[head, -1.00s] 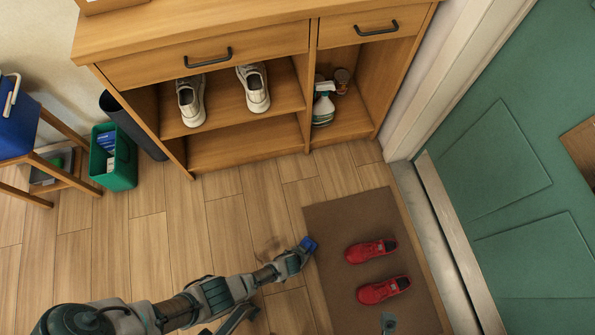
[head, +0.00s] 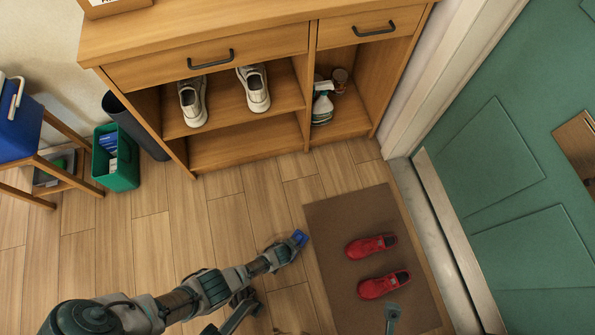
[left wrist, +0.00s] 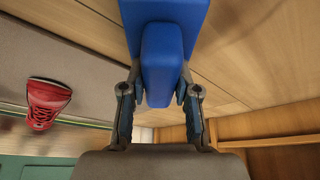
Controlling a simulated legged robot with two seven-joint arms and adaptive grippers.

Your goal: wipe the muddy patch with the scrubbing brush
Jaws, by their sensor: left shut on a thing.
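The blue scrubbing brush (left wrist: 162,60) is held between the fingers of my left gripper (left wrist: 160,95) in the left wrist view. In the head view the brush (head: 299,238) shows as a small blue block low over the wooden floor, beside the left edge of the doormat. My left gripper (head: 283,251) is shut on it. A faint brown smudge, likely the muddy patch (head: 273,241), shows on the floor just left of the brush, partly hidden by my arm. Whether the bristles touch the floor cannot be told.
Two red shoes (head: 371,246) lie on the brown doormat (head: 335,215) right of the brush. A wooden shoe cabinet (head: 245,150) stands behind, a green bin (head: 120,170) at the left, a green door (head: 510,190) at the right. The floor before the cabinet is clear.

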